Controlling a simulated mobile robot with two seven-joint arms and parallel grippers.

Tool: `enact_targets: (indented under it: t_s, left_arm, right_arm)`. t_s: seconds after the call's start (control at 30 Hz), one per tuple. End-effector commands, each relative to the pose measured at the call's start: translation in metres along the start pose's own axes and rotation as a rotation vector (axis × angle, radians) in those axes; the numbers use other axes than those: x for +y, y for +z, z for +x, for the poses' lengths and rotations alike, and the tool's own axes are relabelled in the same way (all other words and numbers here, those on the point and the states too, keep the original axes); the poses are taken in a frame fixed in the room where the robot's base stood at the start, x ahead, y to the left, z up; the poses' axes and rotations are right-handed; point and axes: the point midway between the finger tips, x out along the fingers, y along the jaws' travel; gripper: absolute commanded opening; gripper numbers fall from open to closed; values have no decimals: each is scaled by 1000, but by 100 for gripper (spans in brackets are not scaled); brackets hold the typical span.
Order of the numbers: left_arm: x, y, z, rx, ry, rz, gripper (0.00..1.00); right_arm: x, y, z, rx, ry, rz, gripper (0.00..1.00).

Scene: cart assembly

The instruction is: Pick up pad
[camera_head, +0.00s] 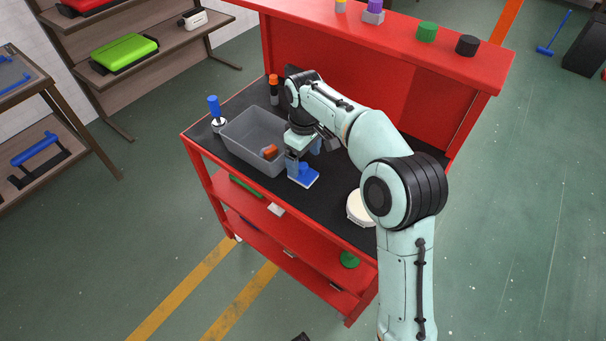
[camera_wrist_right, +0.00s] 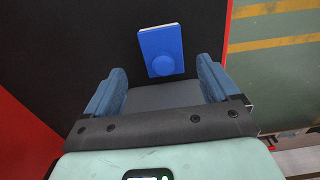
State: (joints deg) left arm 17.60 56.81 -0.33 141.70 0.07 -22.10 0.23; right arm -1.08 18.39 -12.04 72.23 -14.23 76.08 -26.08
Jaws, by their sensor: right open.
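The blue pad (camera_head: 303,179) lies on the black top of the red cart, just right of the grey bin. In the right wrist view the pad (camera_wrist_right: 152,40) is a flat blue rectangle with a round raised knob and a pale edge. My right gripper (camera_head: 304,157) is over the cart top close to the pad and partly hides it in the head view. In the wrist view its two blue fingers (camera_wrist_right: 162,80) are apart with nothing between them; the pad shows ahead of them. My left gripper is not in view.
The grey bin (camera_head: 237,149) holds an orange item (camera_head: 269,152). A blue-handled tool (camera_head: 214,109) and an orange-topped object (camera_head: 273,88) stand near it. A round white item (camera_head: 358,208) lies to the right. The cart's raised red shelf (camera_head: 400,31) stands behind.

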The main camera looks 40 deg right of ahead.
Motion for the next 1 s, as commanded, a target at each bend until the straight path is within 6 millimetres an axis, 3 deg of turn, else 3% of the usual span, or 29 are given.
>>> enact_targets:
  t_s: [0.3, 0.57, 0.6, 0.77, 0.8, 1.0]
  left_arm:
    - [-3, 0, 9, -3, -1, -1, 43]
    - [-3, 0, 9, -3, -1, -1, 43]
    - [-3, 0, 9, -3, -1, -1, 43]
    - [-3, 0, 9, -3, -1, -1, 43]
    - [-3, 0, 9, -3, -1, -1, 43]
    - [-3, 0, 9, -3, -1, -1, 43]
  right_arm:
    - [-5, 0, 44, -1, -2, -2, 88]
    - [-4, 0, 47, 1, -1, -2, 88]
    - [-4, 0, 47, 1, -1, -2, 85]
    - [-4, 0, 47, 1, -1, -2, 33]
    - [-4, 0, 47, 1, -1, -2, 28]
    - [-4, 0, 47, 2, -1, -2, 27]
